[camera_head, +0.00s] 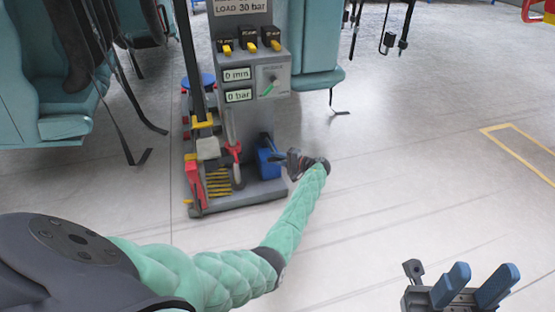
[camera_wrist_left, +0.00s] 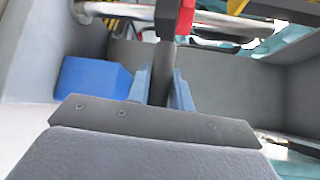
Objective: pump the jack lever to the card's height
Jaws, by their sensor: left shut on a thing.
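The card (camera_head: 239,7) at the top of the grey stand (camera_head: 262,110) reads "LOAD 30 bar". A display (camera_head: 239,96) below it reads "0 bar". My left gripper (camera_head: 276,157) is low at the stand's right side, in front of a blue box (camera_head: 262,166). In the left wrist view my left gripper (camera_wrist_left: 160,88) is shut on a dark grey bar that looks like the jack lever (camera_wrist_left: 163,72), with a red part beyond it. In the head view the held part is mostly hidden. My right gripper (camera_head: 474,285) is open and empty at the lower right.
A second display (camera_head: 237,74) reads "0 min", beside a dial (camera_head: 271,83) with a green pointer. Several black and yellow switches (camera_head: 248,40) sit above. Teal seats (camera_head: 310,50) with hanging straps flank the stand.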

